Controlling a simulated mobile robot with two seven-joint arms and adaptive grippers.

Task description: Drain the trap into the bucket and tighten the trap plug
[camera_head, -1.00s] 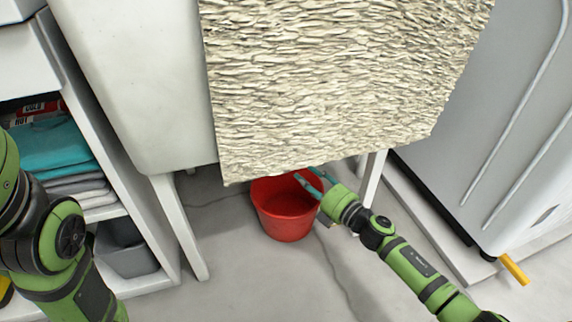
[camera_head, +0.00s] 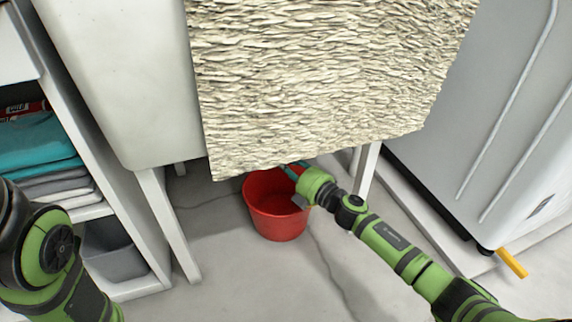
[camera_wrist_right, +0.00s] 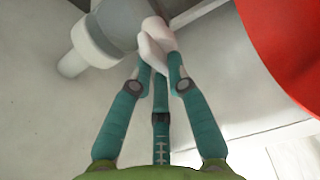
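The red bucket (camera_head: 277,212) stands upright on the floor under the front edge of the textured sheet. Part of its wall also shows at the right of the right wrist view (camera_wrist_right: 285,45). In that view a grey trap fitting (camera_wrist_right: 100,35) is at the top, with a white winged piece, the trap plug (camera_wrist_right: 155,38), beside it. My right gripper (camera_wrist_right: 159,68) has its teal fingertips drawn together on both sides of the white plug. In the head view this gripper (camera_head: 294,168) reaches above the bucket, its tips partly hidden under the sheet. My left gripper is out of view.
The textured sheet (camera_head: 330,80) and the white basin (camera_head: 125,85) block the view of the pipework from above. White legs (camera_head: 168,220) flank the bucket. Shelves with folded towels (camera_head: 38,145) stand left, a white appliance (camera_head: 470,120) right. Floor in front is clear.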

